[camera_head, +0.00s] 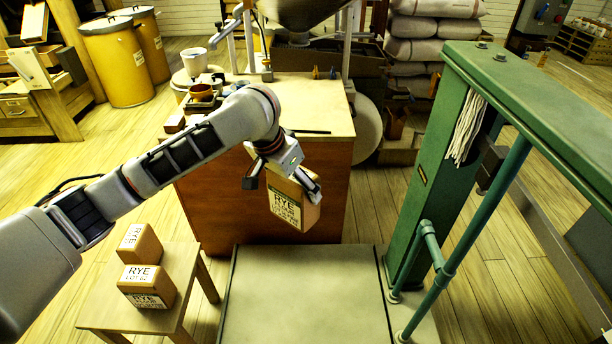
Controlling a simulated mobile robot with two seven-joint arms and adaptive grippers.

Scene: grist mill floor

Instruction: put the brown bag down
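A brown bag (294,207) with a white RYE label hangs tilted in my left gripper (284,184), whose fingers are on either side of its top. The bag is in the air in front of the wooden cabinet, near the back edge of the flat scale platform (305,300). Two similar brown RYE bags, a rear one (140,244) and a front one (147,287), sit on a small wooden table (103,312) at lower left. My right gripper is not in view.
The green scale frame (433,170) with its pipes stands right of the bare platform. The wooden cabinet (215,205) stands behind it, with cups and a thin dark rod (308,131) on top. Stacked sacks (415,50) and yellow bins (115,62) are farther back.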

